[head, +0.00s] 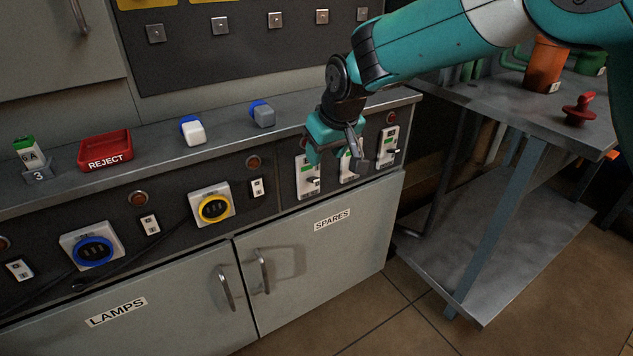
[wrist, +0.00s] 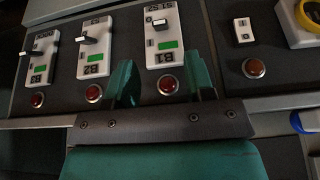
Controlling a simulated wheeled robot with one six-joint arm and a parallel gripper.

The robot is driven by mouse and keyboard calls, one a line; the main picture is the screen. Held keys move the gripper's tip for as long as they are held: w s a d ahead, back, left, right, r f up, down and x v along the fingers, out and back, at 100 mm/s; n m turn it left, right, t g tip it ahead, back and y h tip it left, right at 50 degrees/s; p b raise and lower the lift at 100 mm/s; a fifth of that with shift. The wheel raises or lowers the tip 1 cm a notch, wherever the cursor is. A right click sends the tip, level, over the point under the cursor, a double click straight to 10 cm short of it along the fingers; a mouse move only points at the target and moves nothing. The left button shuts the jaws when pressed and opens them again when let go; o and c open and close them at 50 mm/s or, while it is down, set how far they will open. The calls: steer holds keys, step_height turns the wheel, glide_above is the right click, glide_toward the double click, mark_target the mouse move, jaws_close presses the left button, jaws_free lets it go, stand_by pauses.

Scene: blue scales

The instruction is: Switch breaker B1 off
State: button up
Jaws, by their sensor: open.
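Breaker B1 (wrist: 165,57) is a white plate with a dark lever, a pale lever tip, O and I marks and a green window. It is the right breaker in the wrist view, which looks upside down, and appears to be the left one in the head view (head: 306,177). The lever tip shows beside the O mark, but its exact tilt is unclear. My gripper (head: 335,155) is open and empty in front of the breaker row. In the wrist view its two teal fingers (wrist: 158,78) are on either side of B1's lower end. I cannot tell whether they touch it.
Breakers B2 (wrist: 94,60) and B3 (wrist: 38,68) stand beside B1, close to my gripper. Red lamps sit by the breakers. A metal table (head: 500,110) stands at right.

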mark_target(316, 179)
steer(key=b+x, duration=0.1)
steer(key=x, duration=0.8)
steer(key=shift+f+b, duration=0.15)
steer(key=shift+b, duration=0.15)
jaws_close()
